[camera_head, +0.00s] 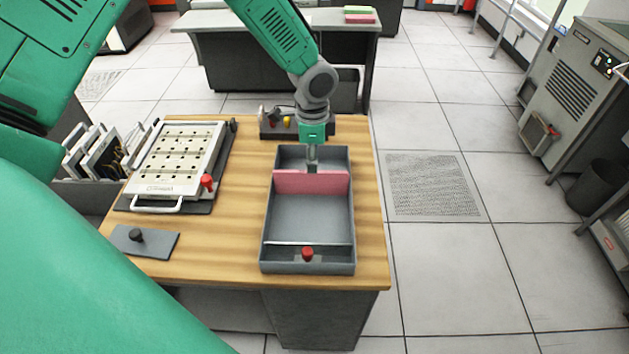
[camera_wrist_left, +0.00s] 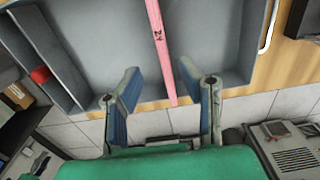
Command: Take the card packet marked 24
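The pink card packet (camera_head: 311,182) stands on edge across the grey tray (camera_head: 353,225), toward the tray's far end. In the left wrist view the packet (camera_wrist_left: 159,40) shows its narrow top edge with a dark 24 on it. My left gripper (camera_head: 312,168) points down at the far side of the packet in the head view. In the wrist view the left gripper (camera_wrist_left: 160,78) is open, with blue-padded fingers on either side of the packet's line and visible gaps to it. How far the fingers reach down is unclear. My right gripper is not in view.
The tray has a front divider and a red knob (camera_head: 307,254). A white perforated board (camera_head: 178,160) with a handle lies left, near a grey plate (camera_head: 145,241) and a card rack (camera_head: 95,155). A small box with coloured knobs (camera_head: 285,123) stands behind the tray.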

